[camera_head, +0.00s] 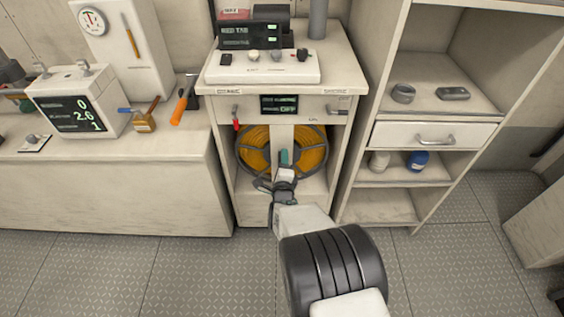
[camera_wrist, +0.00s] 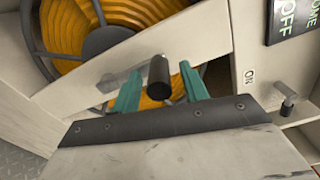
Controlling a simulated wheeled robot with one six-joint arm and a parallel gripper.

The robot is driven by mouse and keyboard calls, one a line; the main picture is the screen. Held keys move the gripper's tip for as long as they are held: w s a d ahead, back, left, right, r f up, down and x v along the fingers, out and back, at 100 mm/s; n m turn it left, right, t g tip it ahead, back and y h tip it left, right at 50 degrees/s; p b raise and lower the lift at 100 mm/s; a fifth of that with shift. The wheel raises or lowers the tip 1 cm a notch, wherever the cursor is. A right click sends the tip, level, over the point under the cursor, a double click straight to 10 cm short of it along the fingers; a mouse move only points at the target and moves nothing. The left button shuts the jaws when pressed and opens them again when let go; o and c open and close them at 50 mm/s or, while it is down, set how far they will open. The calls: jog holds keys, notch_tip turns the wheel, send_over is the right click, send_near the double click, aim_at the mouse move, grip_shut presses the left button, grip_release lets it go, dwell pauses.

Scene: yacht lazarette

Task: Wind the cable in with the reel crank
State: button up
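The cable reel (camera_head: 310,152) sits in the central cabinet, wound with orange cable behind grey spokes; it also fills the upper left of the wrist view (camera_wrist: 65,35). The crank handle (camera_wrist: 159,77) is a dark cylinder pointing toward the wrist camera, in front of a pale upright bar. My gripper (camera_wrist: 162,88) is open, its two green fingertips on either side of the handle. Whether a finger touches it I cannot tell. In the head view my gripper (camera_head: 284,160) is in front of the reel and hides the crank.
A small display (camera_head: 279,104) above the reel reads OFF, with a red-handled lever (camera_head: 236,120) to its left. A switch (camera_wrist: 287,104) beside an ON label shows at right in the wrist view. Shelves (camera_head: 385,206) stand right; a bench (camera_head: 110,180) stands left. The floor is clear.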

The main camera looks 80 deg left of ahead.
jog(key=shift+s, duration=0.15)
jog(key=shift+d, duration=0.35)
jog(key=s+d, duration=0.1)
jog(key=d, duration=0.6)
dwell(0.3)
